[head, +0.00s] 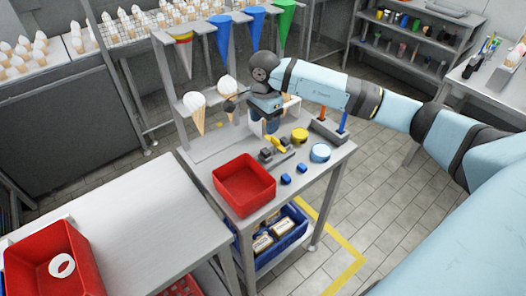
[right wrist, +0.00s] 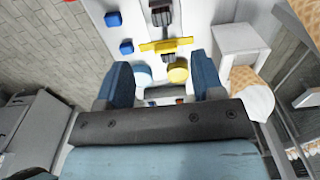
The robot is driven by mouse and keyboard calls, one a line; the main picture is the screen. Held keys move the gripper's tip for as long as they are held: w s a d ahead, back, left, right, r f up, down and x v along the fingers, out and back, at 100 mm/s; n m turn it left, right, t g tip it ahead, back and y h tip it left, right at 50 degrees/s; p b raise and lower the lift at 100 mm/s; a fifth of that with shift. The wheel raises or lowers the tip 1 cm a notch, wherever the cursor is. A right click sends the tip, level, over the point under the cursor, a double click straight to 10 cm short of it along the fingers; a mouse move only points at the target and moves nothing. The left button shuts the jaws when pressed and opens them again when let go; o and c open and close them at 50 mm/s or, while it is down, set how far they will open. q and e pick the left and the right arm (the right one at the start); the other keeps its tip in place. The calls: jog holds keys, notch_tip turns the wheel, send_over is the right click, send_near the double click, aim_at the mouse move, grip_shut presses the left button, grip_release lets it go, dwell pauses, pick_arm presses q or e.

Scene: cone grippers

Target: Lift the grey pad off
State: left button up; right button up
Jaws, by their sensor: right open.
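A tool with a yellow crossbar (head: 277,143) and small dark grey blocks lies on the small table. One grey block (head: 265,155) is at its left end in the head view. In the right wrist view the yellow bar (right wrist: 165,46) has a dark grey block (right wrist: 160,12) beyond it. I cannot tell which grey part is the pad. My right gripper (head: 270,122) is over the back of the table, partly hidden by its own wrist. Its two blue fingers (right wrist: 164,84) are apart with nothing held between them. My left gripper is not in view.
A red bin (head: 244,172) stands at the front of the table. Blue cubes (head: 286,180), a light blue disc (head: 320,153) and a yellow disc (head: 299,135) lie nearby. A cone rack (head: 160,75) stands behind, with ice-cream cones (head: 195,101). A white box (right wrist: 235,42) is close by.

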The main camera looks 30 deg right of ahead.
notch_tip(320, 180, down, 7)
jog(key=shift+r+p, duration=0.15)
jog(key=shift+p, duration=0.3)
jog(key=shift+f+p, duration=0.8)
jog(key=shift+f, duration=1.95)
jog(key=c, duration=1)
jog(key=shift+r, duration=0.1)
notch_tip(320, 180, up, 19)
jog(key=b, duration=0.3)
notch_tip(320, 180, up, 6)
jog(key=p, duration=0.2)
send_over(264, 151)
jog(key=shift+a, duration=0.15)
